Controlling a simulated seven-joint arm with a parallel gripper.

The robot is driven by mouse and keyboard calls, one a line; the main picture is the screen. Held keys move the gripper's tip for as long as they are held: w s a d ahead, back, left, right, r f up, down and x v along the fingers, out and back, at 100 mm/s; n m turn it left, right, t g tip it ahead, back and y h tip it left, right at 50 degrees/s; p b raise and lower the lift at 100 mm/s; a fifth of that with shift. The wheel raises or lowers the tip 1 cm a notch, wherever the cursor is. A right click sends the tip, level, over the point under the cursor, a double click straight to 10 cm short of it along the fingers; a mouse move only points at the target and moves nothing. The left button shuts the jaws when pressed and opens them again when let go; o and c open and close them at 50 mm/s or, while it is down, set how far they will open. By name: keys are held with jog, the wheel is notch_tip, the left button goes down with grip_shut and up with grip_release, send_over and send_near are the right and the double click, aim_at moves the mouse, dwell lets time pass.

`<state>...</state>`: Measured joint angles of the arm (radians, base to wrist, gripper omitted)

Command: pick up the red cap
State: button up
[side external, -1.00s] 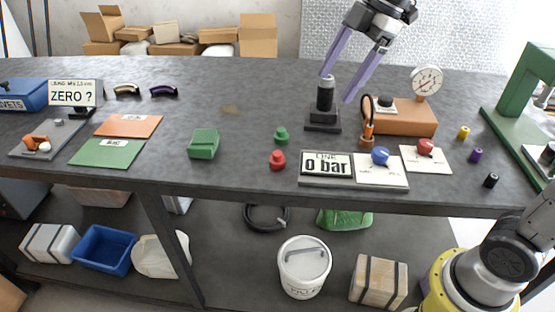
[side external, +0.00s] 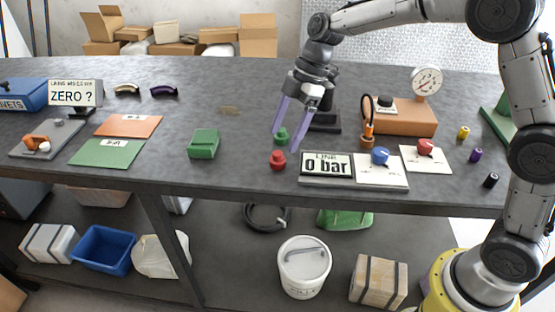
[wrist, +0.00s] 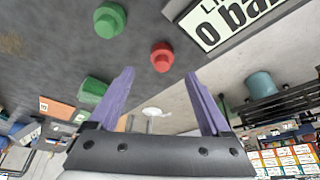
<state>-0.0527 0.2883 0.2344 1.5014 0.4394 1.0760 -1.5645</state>
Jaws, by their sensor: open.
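The red cap (side external: 278,161) stands on the dark bench near its front edge, just left of the "0 bar" display. In the wrist view the red cap (wrist: 162,57) lies beyond my open fingers, roughly between their lines. My gripper (side external: 284,143) is open and empty, with purple fingers pointing down above and around the area of the red cap and the green cap. The green cap (side external: 281,136) stands just behind the red one, partly by my left finger; it also shows in the wrist view (wrist: 109,20). Whether a finger touches either cap I cannot tell.
The "0 bar" display (side external: 326,165) stands close to the right of the red cap. A green block (side external: 204,143) lies to the left. A black post on a base (side external: 325,120) stands behind my gripper. The bench between green block and caps is clear.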

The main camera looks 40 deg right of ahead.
aim_at(278, 153)
jog(key=shift+x, duration=2.85)
jog(key=shift+s, duration=0.15)
grip_shut()
